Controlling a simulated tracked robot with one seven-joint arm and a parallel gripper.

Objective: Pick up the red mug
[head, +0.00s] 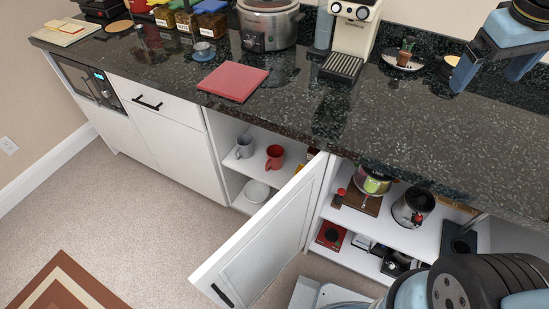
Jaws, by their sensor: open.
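The red mug (275,157) stands upright on the upper shelf inside an open lower cabinet, left of the middle of the head view. A grey mug (244,146) stands just to its left on the same shelf. My gripper (490,76) is at the upper right, above the countertop, with its fingers apart and nothing visible between them. It is far to the right of the red mug and higher than it.
The open cabinet door (267,235) sticks out to the right of the mug's compartment. The dark countertop (330,122) overhangs the shelf. A white bowl (257,190) sits on the lower shelf. Carpet (160,225) in front of the cabinets at left is clear.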

